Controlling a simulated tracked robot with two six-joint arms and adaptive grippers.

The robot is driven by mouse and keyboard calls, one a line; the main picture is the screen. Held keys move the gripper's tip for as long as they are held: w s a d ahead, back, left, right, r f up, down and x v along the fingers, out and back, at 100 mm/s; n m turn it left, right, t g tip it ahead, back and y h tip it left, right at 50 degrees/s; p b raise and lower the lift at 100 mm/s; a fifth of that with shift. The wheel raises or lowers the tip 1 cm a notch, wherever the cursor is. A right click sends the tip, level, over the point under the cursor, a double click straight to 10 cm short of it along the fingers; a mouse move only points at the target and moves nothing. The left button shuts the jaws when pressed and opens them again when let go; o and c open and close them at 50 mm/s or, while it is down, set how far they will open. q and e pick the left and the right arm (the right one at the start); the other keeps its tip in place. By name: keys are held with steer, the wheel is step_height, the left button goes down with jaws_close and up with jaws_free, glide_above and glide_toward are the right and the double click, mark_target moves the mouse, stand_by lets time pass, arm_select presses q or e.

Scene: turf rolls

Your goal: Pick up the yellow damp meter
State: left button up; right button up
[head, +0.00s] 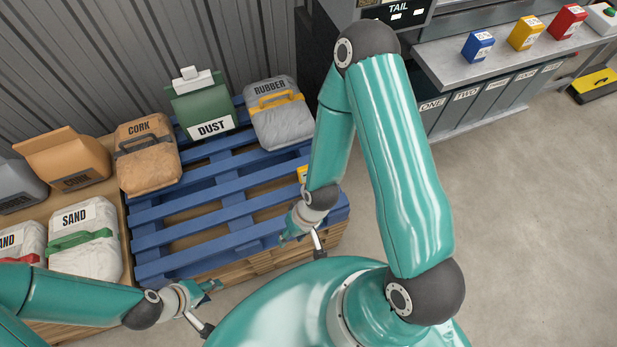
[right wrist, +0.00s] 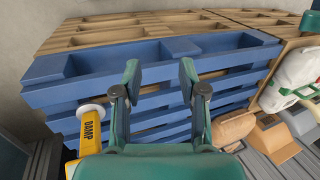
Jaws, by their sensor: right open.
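The yellow damp meter (right wrist: 92,132), lettered DAMP and with a pale round end, is left of my right gripper's fingers in the right wrist view. It is not between them. In the head view only a small yellow part of it (head: 302,174) shows beside my right forearm, at the right side of the blue pallet (head: 205,208); my arm hides the rest. My right gripper (right wrist: 163,78) is open and empty, and in the head view it (head: 284,238) is over the pallet's near right part. My left gripper (head: 215,287) is at the pallet's near edge, its jaw opening unclear.
On the pallet's far side stand a green DUST container (head: 203,112) and a grey RUBBER bag (head: 279,113). A CORK bag (head: 147,155) and a white SAND bag (head: 88,240) stand left. A bench (head: 455,63) with coloured blocks is at right.

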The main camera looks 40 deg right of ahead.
steer(key=shift+o, duration=2.2)
steer(key=shift+w+f, duration=0.1)
steer(key=shift+w, duration=0.15)
steer(key=o, duration=0.7)
steer(key=w+b, duration=0.1)
steer(key=w, duration=0.1)
steer(key=w+d+b, duration=0.1)
steer(key=w+b, duration=0.3)
steer(key=shift+d+f, duration=0.2)
steer(key=shift+f, duration=0.05)
step_height(320, 180, up, 14)
steer(key=r+h+b, duration=0.1)
steer(key=h+b, duration=0.3)
steer(key=b, duration=0.8)
glide_above(302, 171)
steer(key=d, duration=0.2)
steer(key=shift+m+g, duration=0.3)
steer(key=shift+m, duration=0.1)
step_height(302, 171, down, 11)
steer(key=shift+s+d+b, duration=0.1)
steer(key=shift+d+b, duration=0.05)
steer(key=shift+b, duration=1)
steer(key=shift+s+d+f+b, duration=0.1)
steer(key=shift+f+b, duration=0.2)
steer(key=shift+f, duration=1)
steer(key=shift+s+f+b, duration=0.1)
steer(key=shift+f+b, duration=0.15)
steer(key=shift+f, duration=1.05)
